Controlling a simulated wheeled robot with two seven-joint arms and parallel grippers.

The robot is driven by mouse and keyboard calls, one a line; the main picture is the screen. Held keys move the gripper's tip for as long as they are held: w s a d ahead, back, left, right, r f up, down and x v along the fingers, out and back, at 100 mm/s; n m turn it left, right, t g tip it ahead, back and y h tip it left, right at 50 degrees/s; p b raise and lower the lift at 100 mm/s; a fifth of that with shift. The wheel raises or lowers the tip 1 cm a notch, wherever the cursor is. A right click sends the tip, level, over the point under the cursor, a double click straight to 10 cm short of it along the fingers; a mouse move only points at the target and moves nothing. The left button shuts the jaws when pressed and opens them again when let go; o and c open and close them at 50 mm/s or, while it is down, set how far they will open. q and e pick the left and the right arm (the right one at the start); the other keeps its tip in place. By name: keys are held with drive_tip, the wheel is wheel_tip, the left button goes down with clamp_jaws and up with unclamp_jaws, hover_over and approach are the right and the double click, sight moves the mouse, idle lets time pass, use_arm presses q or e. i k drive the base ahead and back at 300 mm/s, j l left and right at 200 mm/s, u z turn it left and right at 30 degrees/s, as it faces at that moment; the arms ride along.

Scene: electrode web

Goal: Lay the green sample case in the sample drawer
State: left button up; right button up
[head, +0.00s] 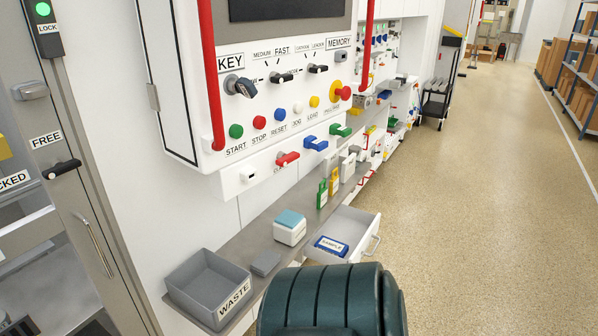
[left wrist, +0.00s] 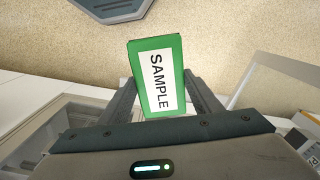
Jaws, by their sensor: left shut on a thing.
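The green sample case (left wrist: 159,77), with a white label reading SAMPLE, is in my left gripper (left wrist: 163,80) in the left wrist view. Both fingers press on its sides, and the case stands out past the fingertips. The head view does not show this case or the left gripper. In the head view the sample drawer (head: 362,224) is pulled out below the bench. My right gripper is in neither view.
On the bench stand a grey WASTE bin (head: 207,283), a grey block (head: 265,263) and a white box with a blue top (head: 290,227). The floor (head: 480,220) on the right is clear.

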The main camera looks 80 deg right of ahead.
sight(346, 230)
drive_tip(key=z, duration=1.8)
drive_tip(key=i+l, duration=0.15)
drive_tip(key=l, duration=0.35)
drive_tip(key=i+l, duration=0.15)
drive_tip(key=l, duration=0.35)
drive_tip(key=i+l, duration=0.15)
drive_tip(key=l, duration=0.3)
drive_tip(key=i+l, duration=0.15)
drive_tip(key=l, duration=0.35)
drive_tip(key=i+l, duration=0.15)
drive_tip(key=l, duration=0.35)
drive_tip(key=i+l, duration=0.15)
drive_tip(key=l, duration=0.35)
drive_tip(key=i+l, duration=0.15)
drive_tip(key=l, duration=0.35)
drive_tip(key=i+l, duration=0.15)
drive_tip(key=l, duration=0.3)
